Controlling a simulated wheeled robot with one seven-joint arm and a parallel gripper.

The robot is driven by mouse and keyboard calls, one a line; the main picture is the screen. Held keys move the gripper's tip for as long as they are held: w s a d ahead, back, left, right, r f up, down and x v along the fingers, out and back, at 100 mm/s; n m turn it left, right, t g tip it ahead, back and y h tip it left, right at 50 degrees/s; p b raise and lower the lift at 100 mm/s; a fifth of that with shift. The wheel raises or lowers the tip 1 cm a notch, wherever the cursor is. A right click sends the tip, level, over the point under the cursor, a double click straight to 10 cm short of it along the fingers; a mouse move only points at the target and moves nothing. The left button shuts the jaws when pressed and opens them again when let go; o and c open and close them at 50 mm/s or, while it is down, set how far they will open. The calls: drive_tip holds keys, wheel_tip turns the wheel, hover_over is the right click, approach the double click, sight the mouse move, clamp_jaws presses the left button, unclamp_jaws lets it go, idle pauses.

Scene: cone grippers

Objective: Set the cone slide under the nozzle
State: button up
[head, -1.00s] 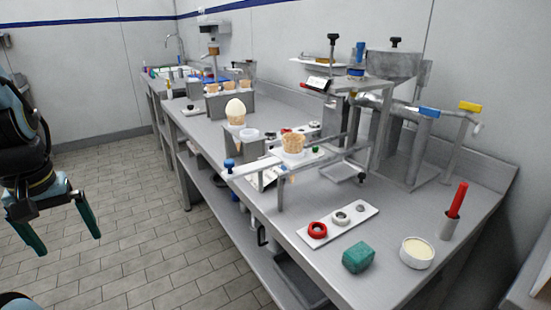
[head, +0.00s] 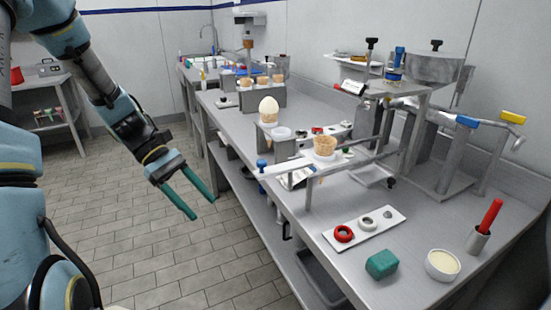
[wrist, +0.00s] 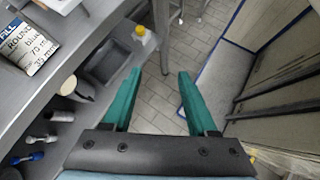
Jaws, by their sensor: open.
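The cone slide (head: 286,168) is a flat white bar at the bench's front edge, with a blue knob (head: 262,164) on its left end. A waffle cone (head: 324,151) sits in it farther right, its tip showing below the bar. The filling machine (head: 411,88) with its grey hopper stands behind, to the right of the cone. I cannot make out the nozzle's outlet clearly. My gripper (head: 204,208) has green fingers, spread apart and empty. It hangs over the floor, left of the slide and apart from it. In the wrist view the open fingers (wrist: 150,88) have only floor between them.
A filled cone (head: 268,110) stands in a holder left of the slide. A white plate with rings (head: 370,229), a green block (head: 382,264), a cream tub (head: 443,264) and a red-handled tool (head: 489,217) occupy the right bench. The floor (head: 150,240) is clear.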

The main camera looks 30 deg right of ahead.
sight(268, 173)
drive_tip(key=w+d+r+n+g+h+p, duration=0.25)
drive_tip(key=d+r+g+h, duration=0.3)
drive_tip(key=d, duration=0.45)
drive_tip(key=shift+n+h, duration=0.45)
drive_tip(key=x, duration=0.2)
drive_tip(key=p+x, duration=0.1)
drive_tip(key=x, duration=0.2)
drive_tip(key=r+p+x, duration=0.1)
drive_tip(key=x, duration=0.2)
drive_tip(key=shift+d, duration=0.35)
drive_tip(key=shift+p+x, duration=0.35)
drive_tip(key=shift+x, duration=0.45)
drive_tip(key=shift+f, duration=0.2)
clamp_jaws()
